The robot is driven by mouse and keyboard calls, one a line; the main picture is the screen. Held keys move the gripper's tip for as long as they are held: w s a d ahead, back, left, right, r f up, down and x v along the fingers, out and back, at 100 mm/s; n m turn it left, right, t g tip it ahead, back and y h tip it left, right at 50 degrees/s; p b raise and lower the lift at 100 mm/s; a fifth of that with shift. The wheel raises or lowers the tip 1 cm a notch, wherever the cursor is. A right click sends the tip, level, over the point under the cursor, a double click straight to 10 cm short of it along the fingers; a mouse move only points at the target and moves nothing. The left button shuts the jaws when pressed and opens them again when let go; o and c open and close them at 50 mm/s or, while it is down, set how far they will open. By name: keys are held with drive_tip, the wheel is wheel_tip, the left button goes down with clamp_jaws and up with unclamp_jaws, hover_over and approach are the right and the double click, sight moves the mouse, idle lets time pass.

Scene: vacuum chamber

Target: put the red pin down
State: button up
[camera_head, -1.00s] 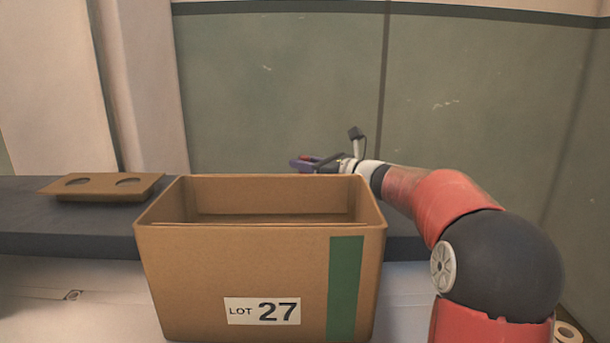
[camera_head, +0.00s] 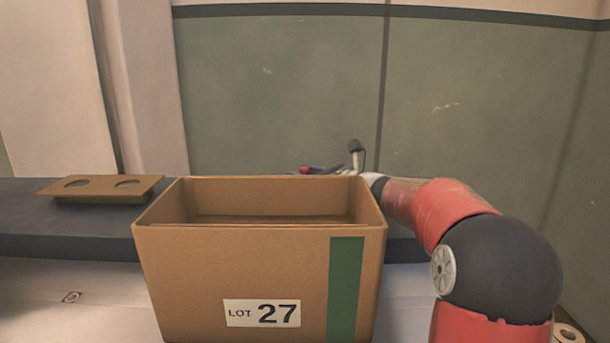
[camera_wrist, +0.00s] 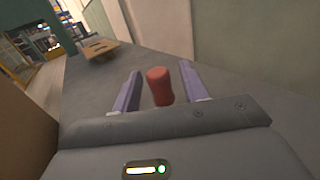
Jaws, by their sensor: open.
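The red pin (camera_wrist: 160,86) stands between the two purple fingers of my gripper (camera_wrist: 160,90) in the wrist view, with a gap on each side. Its lower end is partly hidden by the gripper body, so I cannot tell exactly how it meets the dark bench top (camera_wrist: 90,90). In the head view a small red bit of the pin (camera_head: 304,170) shows just above the box's back rim, beside my open gripper (camera_head: 318,170). The box hides most of the gripper and what is below it.
An open cardboard box (camera_head: 240,265) marked LOT 27 with a green stripe stands in front of the bench (camera_head: 60,225). A brown holder (camera_head: 105,188) with two round holes lies on the bench at left. A green-grey wall (camera_head: 280,90) rises behind.

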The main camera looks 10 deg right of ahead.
drive_tip(key=v, duration=1.2)
drive_tip(key=shift+b, duration=0.35)
drive_tip(key=shift+r, duration=0.1)
